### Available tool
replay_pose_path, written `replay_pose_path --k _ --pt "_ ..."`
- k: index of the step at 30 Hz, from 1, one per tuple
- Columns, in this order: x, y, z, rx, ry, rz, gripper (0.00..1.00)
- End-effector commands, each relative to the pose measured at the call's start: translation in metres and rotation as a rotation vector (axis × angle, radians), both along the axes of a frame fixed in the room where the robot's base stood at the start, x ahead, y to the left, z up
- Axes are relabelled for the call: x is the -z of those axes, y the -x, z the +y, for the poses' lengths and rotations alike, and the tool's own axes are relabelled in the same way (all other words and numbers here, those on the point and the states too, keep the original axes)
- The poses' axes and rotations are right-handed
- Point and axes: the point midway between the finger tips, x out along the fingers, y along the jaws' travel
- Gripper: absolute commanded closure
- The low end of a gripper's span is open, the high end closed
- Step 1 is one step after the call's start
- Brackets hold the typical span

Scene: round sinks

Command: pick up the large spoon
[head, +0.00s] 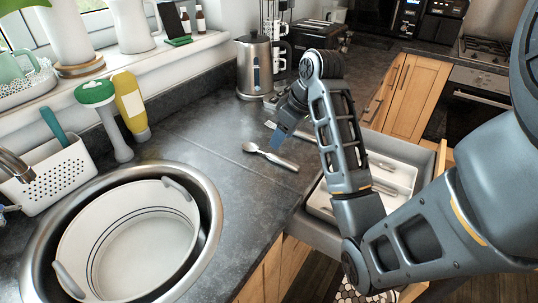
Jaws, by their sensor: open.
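A silver spoon (271,157) lies on the dark grey countertop, between the round sink and the open drawer. Its bowl points left and its handle points right. The fingertips are small and partly hidden by the arm.
An open drawer (420,150) with a white cutlery tray (395,203) sits beneath my arm. The round sink (212,235) holds a white tub (135,245). A kettle (255,68) and toaster (318,37) stand behind. A yellow bottle (130,103) and a green-topped brush (107,112) stand left. Counter left of the spoon is clear.

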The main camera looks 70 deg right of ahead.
Motion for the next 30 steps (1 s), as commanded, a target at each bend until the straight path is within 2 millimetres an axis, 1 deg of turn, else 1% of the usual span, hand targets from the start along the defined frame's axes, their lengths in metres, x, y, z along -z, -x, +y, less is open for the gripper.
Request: replay_pose_path --k 15,26,30 --pt "0.018 -0.007 -0.001 -0.004 -0.001 0.000 0.48" --pt "0.024 -0.008 -0.001 -0.001 -0.003 0.002 0.48" --pt "0.034 -0.009 -0.002 -0.001 -0.002 0.001 0.48"
